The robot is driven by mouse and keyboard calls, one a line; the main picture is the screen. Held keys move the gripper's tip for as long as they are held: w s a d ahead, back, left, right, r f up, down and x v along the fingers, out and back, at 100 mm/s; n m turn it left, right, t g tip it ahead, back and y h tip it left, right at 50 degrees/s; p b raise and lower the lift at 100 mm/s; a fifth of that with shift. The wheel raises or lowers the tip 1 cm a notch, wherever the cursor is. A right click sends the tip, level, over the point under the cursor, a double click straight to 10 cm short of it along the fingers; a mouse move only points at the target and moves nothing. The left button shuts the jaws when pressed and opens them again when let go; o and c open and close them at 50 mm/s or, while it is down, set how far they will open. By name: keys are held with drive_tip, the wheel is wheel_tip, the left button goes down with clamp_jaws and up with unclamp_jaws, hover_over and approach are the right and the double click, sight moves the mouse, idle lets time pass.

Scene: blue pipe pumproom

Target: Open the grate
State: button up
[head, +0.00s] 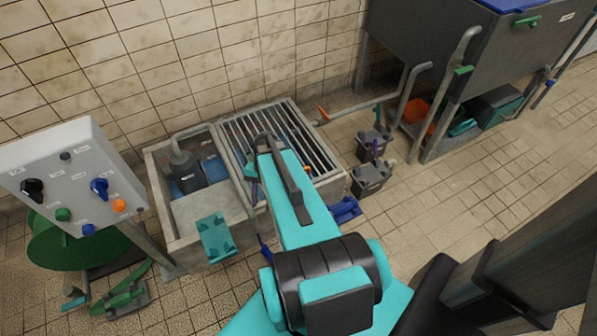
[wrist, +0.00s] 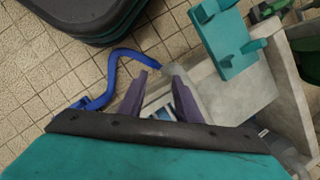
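The grate (head: 318,152), a panel of pale parallel metal bars in a frame, lies flat over the right part of a concrete basin (head: 215,228). My arm covers part of its left and near side in the head view. My gripper, with purple fingers, shows small (head: 254,192) near the basin's middle wall, left of the grate. In the wrist view its fingers (wrist: 159,76) are apart, with nothing seen held between them. A pale concrete edge of the basin (wrist: 240,98) lies just beyond the fingers. I cannot make out the grate's bars clearly there.
A dark pump (head: 187,170) stands in the basin's left part. A teal bracket (head: 215,238) sits on the basin's near edge. A blue hose (wrist: 118,62) lies nearby. A control box (head: 75,180) stands left; grey valve units (head: 371,178) stand right.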

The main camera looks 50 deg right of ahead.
drive_tip(key=s+d+r+m+t+b, duration=0.1)
drive_tip(key=d+r+m, duration=0.2)
drive_tip(key=d, duration=0.5)
drive_tip(key=s+d+r+m+t+b, duration=0.1)
drive_tip(key=d+r+m+t+b, duration=0.1)
drive_tip(key=d, duration=0.7)
drive_tip(key=s+d+r+m+t+b, duration=0.1)
drive_tip(key=d+r+m, duration=0.3)
drive_tip(key=d, duration=0.5)
drive_tip(key=shift+s+r+m+t+b, duration=0.3)
drive_tip(key=shift+m+t+b, duration=0.1)
drive_tip(key=shift+t+b, duration=0.15)
drive_tip(key=shift+f, duration=0.1)
drive_tip(key=b+x, duration=0.1)
drive_tip(key=x, duration=0.6)
drive_tip(key=b+x, duration=0.1)
drive_tip(key=x, duration=0.5)
drive_tip(key=shift+w+d+f, duration=0.15)
drive_tip(key=shift+w+f, duration=0.05)
drive_tip(key=shift+f, duration=0.2)
drive_tip(key=shift+c, duration=0.4)
clamp_jaws()
